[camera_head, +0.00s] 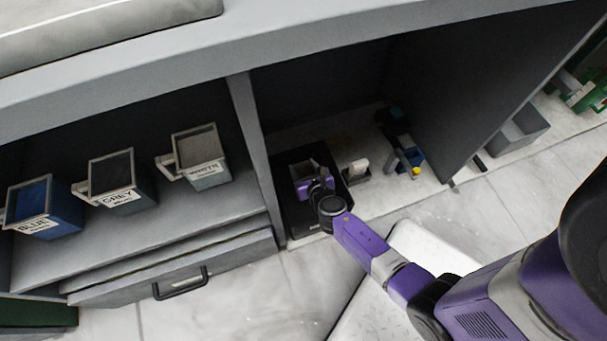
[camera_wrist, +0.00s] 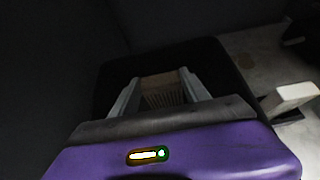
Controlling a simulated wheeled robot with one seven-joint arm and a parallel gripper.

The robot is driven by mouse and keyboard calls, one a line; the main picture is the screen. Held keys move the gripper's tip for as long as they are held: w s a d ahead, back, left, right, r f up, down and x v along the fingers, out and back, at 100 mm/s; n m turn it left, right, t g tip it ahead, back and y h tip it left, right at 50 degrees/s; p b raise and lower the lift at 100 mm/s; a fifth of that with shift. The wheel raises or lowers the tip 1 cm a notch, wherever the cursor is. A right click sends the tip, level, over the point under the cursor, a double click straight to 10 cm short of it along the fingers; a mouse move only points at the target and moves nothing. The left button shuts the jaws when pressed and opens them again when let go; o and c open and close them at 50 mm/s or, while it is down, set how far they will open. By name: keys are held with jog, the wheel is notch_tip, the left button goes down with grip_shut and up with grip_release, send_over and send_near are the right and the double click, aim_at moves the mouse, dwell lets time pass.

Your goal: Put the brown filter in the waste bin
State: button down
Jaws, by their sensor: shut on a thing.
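My gripper (camera_head: 305,182) reaches down inside the low bay under the counter, over a black rectangular thing (camera_head: 294,217) that looks like a bin or tray. In the wrist view, the two pale fingers of my gripper (camera_wrist: 162,83) are shut on the brown ribbed filter (camera_wrist: 165,96). The black thing (camera_wrist: 224,62) surrounds the fingers on the far sides there. I cannot tell how deep the black thing is, or whether the filter touches it. The filter is hidden behind my gripper in the head view.
A small white block (camera_head: 357,168) stands just right of the black thing. Dark and blue items with a yellow part (camera_head: 415,171) lie farther right. A grey divider (camera_head: 252,140) bounds the bay on the left. Blue, grey and white labelled bins (camera_head: 122,180) stand on the left shelf.

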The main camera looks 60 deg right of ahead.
aim_at(303, 173)
jog(key=shift+f+b, duration=1.3)
jog(key=shift+f, duration=0.4)
jog(key=shift+f, duration=0.2)
jog(key=c, duration=0.5)
grip_release()
jog(key=shift+r, duration=0.1)
jog(key=shift+s+r, duration=0.1)
jog(key=shift+r, duration=0.15)
jog(key=p+v, duration=0.4)
jog(key=v, duration=0.7)
jog(key=shift+s+a+r, duration=0.1)
jog(key=shift+s+a, duration=0.15)
